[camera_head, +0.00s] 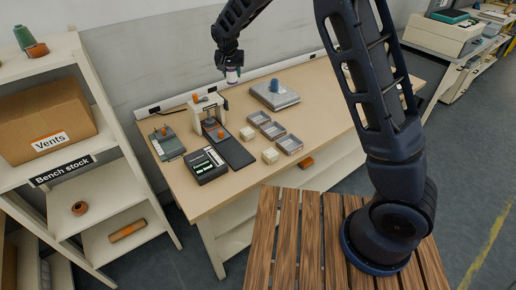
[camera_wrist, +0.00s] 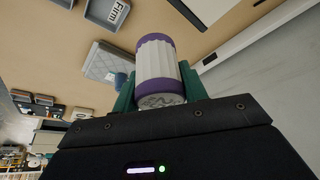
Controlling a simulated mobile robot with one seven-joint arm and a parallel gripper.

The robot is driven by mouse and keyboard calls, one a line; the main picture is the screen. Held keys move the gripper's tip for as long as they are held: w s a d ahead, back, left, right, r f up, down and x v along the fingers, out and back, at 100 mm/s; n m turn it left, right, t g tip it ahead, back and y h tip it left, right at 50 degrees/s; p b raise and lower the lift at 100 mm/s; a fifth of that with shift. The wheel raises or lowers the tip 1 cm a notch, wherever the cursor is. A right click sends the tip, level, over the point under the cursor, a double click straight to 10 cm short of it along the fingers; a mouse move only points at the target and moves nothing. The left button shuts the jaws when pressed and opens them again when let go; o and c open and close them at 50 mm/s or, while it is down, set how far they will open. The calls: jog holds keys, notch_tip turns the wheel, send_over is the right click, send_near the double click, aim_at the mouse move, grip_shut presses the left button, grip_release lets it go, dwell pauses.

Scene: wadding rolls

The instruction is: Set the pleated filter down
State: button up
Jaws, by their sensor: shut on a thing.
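The pleated filter (camera_head: 232,77) is a small white ribbed cylinder with purple end caps. In the wrist view the filter (camera_wrist: 157,58) stands out clearly between green fingers. My gripper (camera_head: 232,70) is shut on it and holds it in the air above the back part of the workbench (camera_head: 188,187), near the wall. In the wrist view my gripper (camera_wrist: 158,88) has one finger on each side of the filter. The filter's underside and any contact below it are hidden in the head view.
A grey slab (camera_head: 265,97) with a blue piece (camera_head: 274,85) lies to the right. Small grey trays (camera_head: 273,131), one marked "Firm" in the wrist view (camera_wrist: 116,12), sit mid-bench. Cream blocks (camera_head: 270,155), a white press-like device (camera_head: 204,100) and a black box (camera_head: 204,170) stand nearby.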

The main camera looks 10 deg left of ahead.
jog(key=s+d+f+m, duration=0.1)
jog(key=s+d+f, duration=0.2)
jog(key=s+d, duration=1.15)
jog(key=shift+h, duration=0.3)
jog(key=f, duration=1.9)
jog(key=shift+s+a+f, duration=0.15)
jog(key=shift+s+a, duration=0.2)
jog(key=shift+a, duration=0.05)
jog(key=shift+f, duration=0.1)
jog(key=o, duration=1)
jog(key=v, duration=1.2)
